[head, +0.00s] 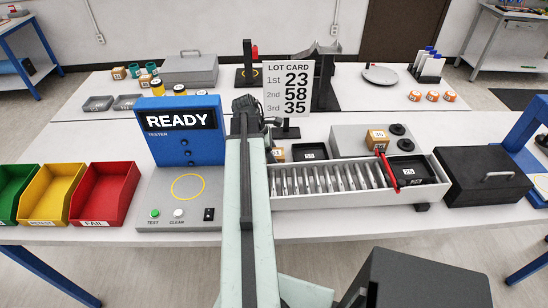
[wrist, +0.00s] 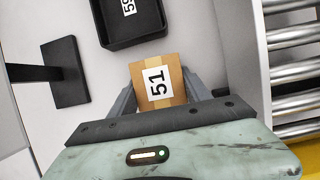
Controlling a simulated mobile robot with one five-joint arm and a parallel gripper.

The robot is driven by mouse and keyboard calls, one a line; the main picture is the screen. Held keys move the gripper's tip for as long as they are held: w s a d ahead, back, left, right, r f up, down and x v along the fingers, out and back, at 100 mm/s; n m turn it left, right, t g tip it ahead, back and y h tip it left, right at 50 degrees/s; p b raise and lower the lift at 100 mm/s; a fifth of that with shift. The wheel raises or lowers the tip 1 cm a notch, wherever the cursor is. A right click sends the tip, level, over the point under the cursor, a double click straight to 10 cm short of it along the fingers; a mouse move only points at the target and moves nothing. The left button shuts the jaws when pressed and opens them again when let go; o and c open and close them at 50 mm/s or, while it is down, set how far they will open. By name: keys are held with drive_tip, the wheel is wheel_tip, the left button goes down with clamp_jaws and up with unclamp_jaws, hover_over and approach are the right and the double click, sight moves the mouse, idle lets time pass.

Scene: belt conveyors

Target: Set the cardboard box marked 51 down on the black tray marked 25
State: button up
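The cardboard box marked 51 (wrist: 158,82) is a small tan cube with a white label, seen in the wrist view. My gripper (wrist: 160,80) has one grey finger against each side of it. In the head view a small box (head: 278,155) shows beside my arm, partly hidden; its marking is hard to read. My gripper itself is hidden behind my arm there. The black tray marked 25 (head: 422,173) sits at the right end of the roller conveyor, with a red bar beside its left side.
Another black tray (wrist: 150,30) lies just beyond the box; it shows in the head view too (head: 311,152). A black stand foot (wrist: 67,72) is to its left. The roller conveyor (head: 325,180) is to the right. A box marked 16 (head: 377,140) stands on a grey unit behind it.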

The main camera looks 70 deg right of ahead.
drive_tip(key=o, duration=0.4)
drive_tip(key=shift+r, duration=0.1)
drive_tip(key=shift+r+p, duration=0.25)
drive_tip(key=shift+p, duration=0.15)
drive_tip(key=p+v, duration=1.1)
drive_tip(key=v, duration=0.1)
